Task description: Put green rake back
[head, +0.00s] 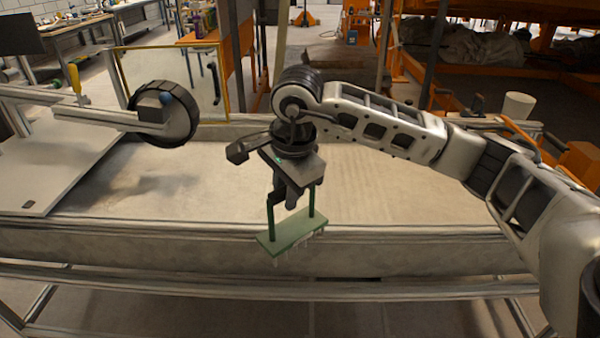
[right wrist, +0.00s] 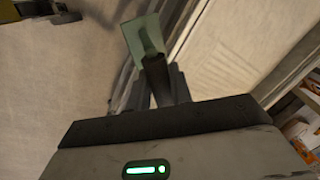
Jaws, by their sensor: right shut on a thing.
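The green rake (head: 292,230) hangs below my right gripper (head: 291,196) in the head view. It has a flat green bar, two dark uprights and a row of short tines pointing down. My right gripper is shut on the upper part of the rake, which the fingers partly hide. The rake shows in front of the sandbed's near wall, apparently above its near edge. In the right wrist view the green rake (right wrist: 145,36) shows beyond the fingers of my right gripper (right wrist: 158,88). My left gripper is not in view.
The sandbed (head: 390,265) spans the middle, with mostly smooth pale sand. A black wheel (head: 180,127) on a metal beam is over its left part. A grey panel (head: 40,185) lies at the left edge. A white bucket (head: 517,107) stands at the back right.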

